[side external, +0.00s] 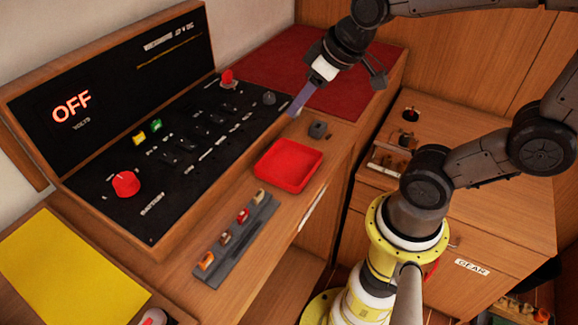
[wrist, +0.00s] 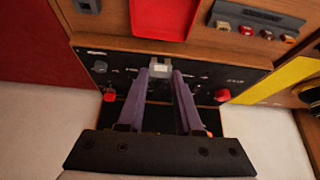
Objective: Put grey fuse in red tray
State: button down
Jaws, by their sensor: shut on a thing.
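My gripper (side external: 296,106) is shut on a small light-grey block, which I take to be the grey fuse (wrist: 160,67). In the wrist view the block sits between the tips of the two purple fingers (wrist: 160,76). In the side view the fuse is too small to make out at the fingertips. The red tray (side external: 289,165) lies on the wooden bench and looks empty. It also shows at the top of the wrist view (wrist: 165,18).
A grey rack (side external: 237,240) with several coloured fuses lies in front of the tray. The black panel (side external: 180,150) has knobs and switches, including a red knob (side external: 126,184).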

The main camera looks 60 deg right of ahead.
jog(key=s+f, duration=0.2)
jog(key=s, duration=0.9)
jog(key=w+f, duration=0.3)
jog(key=w, duration=0.1)
jog(key=w+f, duration=0.3)
jog(key=w, duration=0.1)
jog(key=w+f, duration=0.3)
jog(key=w, duration=0.1)
jog(key=shift+w+f, duration=0.45)
jog(key=shift+f, duration=1.4)
jog(key=shift+f, duration=0.15)
jog(key=c, duration=0.6)
grip_release()
